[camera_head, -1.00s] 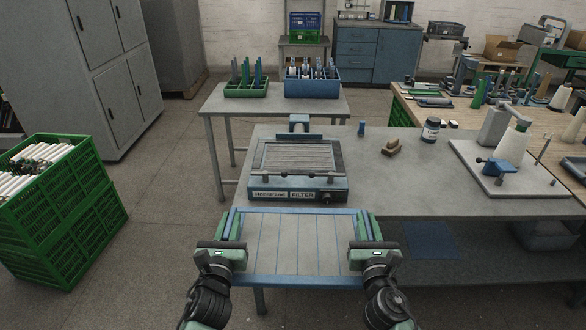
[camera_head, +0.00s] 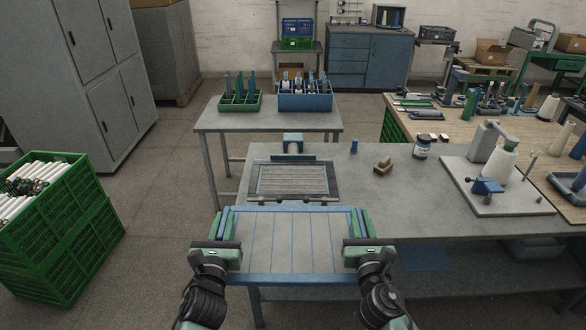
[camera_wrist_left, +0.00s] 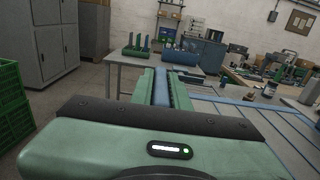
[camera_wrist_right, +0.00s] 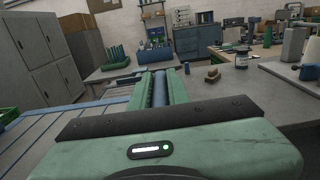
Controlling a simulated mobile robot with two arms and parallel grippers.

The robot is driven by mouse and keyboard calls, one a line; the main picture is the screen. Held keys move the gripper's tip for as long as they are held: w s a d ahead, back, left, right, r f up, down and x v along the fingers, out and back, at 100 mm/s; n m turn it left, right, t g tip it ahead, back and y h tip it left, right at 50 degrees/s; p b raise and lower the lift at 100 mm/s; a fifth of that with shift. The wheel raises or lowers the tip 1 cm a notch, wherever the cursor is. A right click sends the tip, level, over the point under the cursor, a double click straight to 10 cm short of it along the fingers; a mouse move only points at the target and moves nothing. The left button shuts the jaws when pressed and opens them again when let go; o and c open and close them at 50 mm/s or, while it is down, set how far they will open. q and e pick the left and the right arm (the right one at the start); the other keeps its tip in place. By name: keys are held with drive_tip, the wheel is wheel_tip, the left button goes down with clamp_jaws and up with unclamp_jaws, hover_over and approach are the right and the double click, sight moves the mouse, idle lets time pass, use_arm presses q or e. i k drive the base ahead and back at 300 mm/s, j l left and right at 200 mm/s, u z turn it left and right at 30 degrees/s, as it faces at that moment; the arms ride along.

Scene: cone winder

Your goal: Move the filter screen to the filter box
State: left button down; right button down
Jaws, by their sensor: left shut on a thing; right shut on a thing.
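The filter screen (camera_head: 292,242) is a flat grey panel with a blue frame and thin blue lines. Both my grippers hold it level in front of me, one at each side. My left gripper (camera_head: 224,226) is shut on its left edge and my right gripper (camera_head: 358,226) on its right edge. The screen's edge also shows in the left wrist view (camera_wrist_left: 262,114) and the right wrist view (camera_wrist_right: 62,128). The filter box (camera_head: 250,180) stands on the grey table just beyond the screen. Its mesh top shows; the raised screen hides its front.
The grey table (camera_head: 400,210) carries a jar (camera_head: 422,147), a brush-like block (camera_head: 382,165) and a cone winder (camera_head: 490,185) at right. A smaller table (camera_head: 215,120) behind holds a green bin and a blue bin. Green crates (camera_head: 60,245) stand at left on the floor.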

sight(293, 179)
drive_tip(key=i, duration=1.4)
